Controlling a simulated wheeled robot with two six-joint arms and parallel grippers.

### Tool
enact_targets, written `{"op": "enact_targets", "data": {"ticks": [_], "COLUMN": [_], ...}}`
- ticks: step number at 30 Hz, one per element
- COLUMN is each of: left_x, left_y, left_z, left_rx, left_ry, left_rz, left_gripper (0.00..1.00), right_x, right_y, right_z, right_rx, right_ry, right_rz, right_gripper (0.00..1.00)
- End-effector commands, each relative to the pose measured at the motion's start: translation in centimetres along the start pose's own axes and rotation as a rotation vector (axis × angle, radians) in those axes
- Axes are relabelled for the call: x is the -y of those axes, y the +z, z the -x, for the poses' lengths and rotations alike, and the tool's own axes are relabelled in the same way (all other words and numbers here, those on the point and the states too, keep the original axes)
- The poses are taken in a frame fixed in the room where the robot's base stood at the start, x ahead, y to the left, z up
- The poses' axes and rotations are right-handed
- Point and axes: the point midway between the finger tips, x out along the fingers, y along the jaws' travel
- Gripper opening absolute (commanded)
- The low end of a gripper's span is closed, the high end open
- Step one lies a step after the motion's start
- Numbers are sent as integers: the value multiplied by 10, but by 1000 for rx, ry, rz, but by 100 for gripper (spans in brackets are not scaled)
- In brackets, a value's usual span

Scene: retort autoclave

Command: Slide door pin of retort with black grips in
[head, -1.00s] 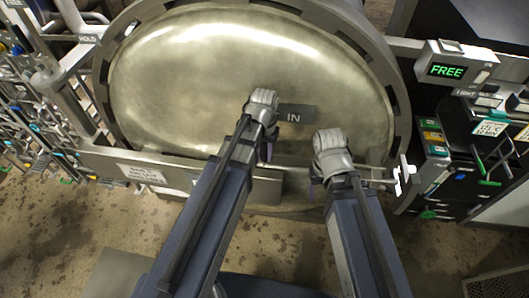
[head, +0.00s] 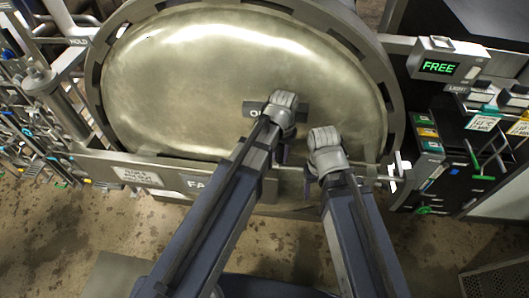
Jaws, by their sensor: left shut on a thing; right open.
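The retort door (head: 215,80) is a large round, dull gold metal disc, shut in its grey ring. A dark plate (head: 253,108) on it shows the letter "O"; the rest is behind my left wrist. My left gripper (head: 283,152) is in front of the lower door, its fingers mostly hidden by my arm. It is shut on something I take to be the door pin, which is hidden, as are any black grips. My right gripper (head: 308,184) is open and empty, to the right of the left one, near the crossbar.
A grey crossbar (head: 100,163) with labels runs across below the door. A panel on the right shows a green "FREE" display (head: 438,67). A white bracket (head: 399,167) stands at the bar's right end. Pipes and valves crowd the left; the wet floor (head: 130,225) in front is clear.

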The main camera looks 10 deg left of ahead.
Motion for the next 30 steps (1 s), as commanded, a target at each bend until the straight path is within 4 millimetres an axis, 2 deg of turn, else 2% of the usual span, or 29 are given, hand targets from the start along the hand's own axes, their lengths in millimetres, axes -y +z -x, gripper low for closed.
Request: {"op": "enact_targets", "data": {"ticks": [1, 4, 13, 14, 18, 21, 30], "left_x": [-9, -16, -18, -18, -18, -17, -16], "left_y": [-3, -4, -4, -4, -4, -4, -3], "left_z": [0, 0, 0, 0, 0, 0, 1], "left_rx": [-1, -1, -1, -1, -2, -1, 0], "left_ry": [1, 2, 4, 4, 3, 2, 1], "left_rz": [-6, -3, -3, -3, -2, -2, -1], "left_gripper": [0, 0, 0, 34, 50, 61, 61], "right_x": [0, 0, 0, 0, 0, 0, 0], "right_y": [0, 0, 0, 0, 0, 0, 0], "right_z": [0, 0, 0, 0, 0, 0, 1], "right_rx": [0, 0, 0, 0, 0, 0, 0], "right_ry": [0, 0, 0, 0, 0, 0, 0], "right_rz": [0, 0, 0, 0, 0, 0, 0], "right_gripper": [68, 68, 68, 68, 68, 68, 68]}}
